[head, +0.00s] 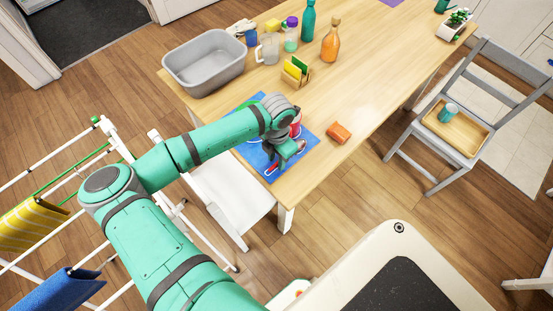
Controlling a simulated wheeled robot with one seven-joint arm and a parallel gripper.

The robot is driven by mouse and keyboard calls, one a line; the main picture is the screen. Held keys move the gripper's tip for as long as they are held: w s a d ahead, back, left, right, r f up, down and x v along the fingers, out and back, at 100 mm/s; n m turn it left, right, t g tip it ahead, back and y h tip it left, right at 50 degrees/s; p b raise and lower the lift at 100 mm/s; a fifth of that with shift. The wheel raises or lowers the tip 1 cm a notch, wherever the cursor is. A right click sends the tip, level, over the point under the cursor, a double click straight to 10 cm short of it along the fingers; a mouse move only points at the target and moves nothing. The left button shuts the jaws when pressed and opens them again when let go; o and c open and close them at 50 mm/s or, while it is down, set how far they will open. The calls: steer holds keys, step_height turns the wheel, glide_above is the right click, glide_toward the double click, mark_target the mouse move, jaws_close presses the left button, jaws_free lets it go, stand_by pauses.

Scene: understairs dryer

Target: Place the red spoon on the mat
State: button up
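A blue mat (257,159) lies near the front left edge of the wooden table, with my arm over much of it. My gripper (286,158) is low over the mat's front part, pointing down. A small red piece, which looks like part of the red spoon (271,168), shows at the mat's front edge beside my fingers. The rest of it is hidden or too small to make out. I cannot tell whether my fingers are touching or closed on it. A red cup or can (297,125) stands behind my wrist, partly hidden.
An orange block-like item (339,132) lies right of the mat. Farther back are a grey tub (204,62), a holder with yellow and green items (296,71), an orange bottle (331,41) and a clear pitcher (270,48). A white chair (232,191) stands at the table's front-left side.

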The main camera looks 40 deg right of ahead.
step_height(320, 180, up, 12)
steer(key=shift+f, duration=0.15)
stand_by(0.5)
steer(key=shift+d, duration=0.1)
